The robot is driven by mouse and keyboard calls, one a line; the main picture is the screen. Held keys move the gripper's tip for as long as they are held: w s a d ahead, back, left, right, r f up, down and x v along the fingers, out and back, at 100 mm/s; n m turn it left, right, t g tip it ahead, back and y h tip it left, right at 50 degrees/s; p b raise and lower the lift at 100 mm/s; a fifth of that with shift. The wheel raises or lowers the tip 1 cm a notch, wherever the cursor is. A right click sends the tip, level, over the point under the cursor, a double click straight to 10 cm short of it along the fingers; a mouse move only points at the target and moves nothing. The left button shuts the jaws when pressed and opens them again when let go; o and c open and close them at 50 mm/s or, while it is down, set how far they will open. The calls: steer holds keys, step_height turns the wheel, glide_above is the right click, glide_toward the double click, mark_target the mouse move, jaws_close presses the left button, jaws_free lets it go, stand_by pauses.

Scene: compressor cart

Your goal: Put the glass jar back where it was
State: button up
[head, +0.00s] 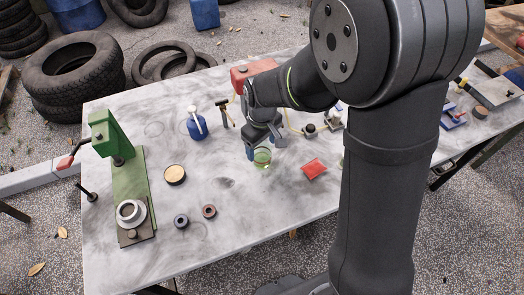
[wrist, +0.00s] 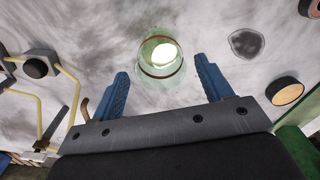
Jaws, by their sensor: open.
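The glass jar (head: 262,158) stands on the marble-look tabletop (head: 235,205), a greenish clear jar near the middle of the table. In the wrist view the jar (wrist: 161,58) shows a dark reddish ring and a bright patch inside. My gripper (head: 262,142) is just above and behind the jar in the head view. Its two blue fingers are spread wide in the wrist view (wrist: 161,80), one to each side of the jar's near end. Nothing is held between them. I cannot tell whether a finger touches the jar.
A red cloth-like packet (head: 313,169) lies right of the jar. A blue bottle (head: 197,124), a hammer (head: 225,113) and a round tan-topped tin (head: 174,174) are to its left. A green press (head: 128,180) stands far left.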

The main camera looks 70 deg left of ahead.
mark_target(262, 153)
step_height(262, 153, up, 8)
steer(key=shift+f, duration=0.2)
stand_by(0.3)
step_height(262, 153, down, 12)
steer(key=shift+r, duration=1.55)
